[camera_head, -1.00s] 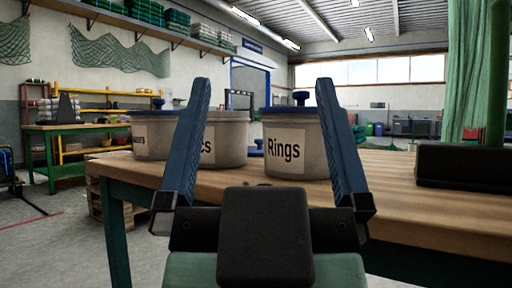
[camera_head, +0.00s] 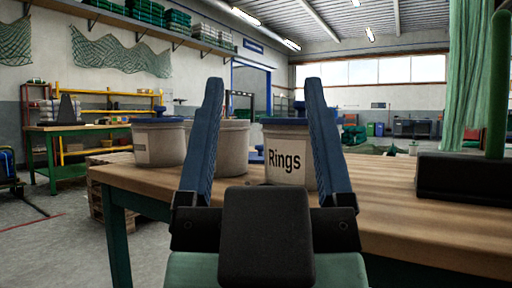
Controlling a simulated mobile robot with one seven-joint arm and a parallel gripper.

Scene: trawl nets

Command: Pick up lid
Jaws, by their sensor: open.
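A blue lid with a round knob sits on the grey tub labelled "Rings" (camera_head: 284,158); that lid (camera_head: 288,121) is partly behind my right finger. The left grey tub (camera_head: 158,146) also bears a blue lid (camera_head: 158,119) with a knob. A small blue thing (camera_head: 256,156), perhaps another lid, lies on the table behind the tubs. My gripper (camera_head: 261,84) is open and empty, its blue fingers pointing up in front of the tubs.
The wooden table (camera_head: 420,222) has a clear area at the right front. A black block (camera_head: 462,180) with a green post stands at its right. A green bench (camera_head: 72,140) is at the far left, with open floor before it.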

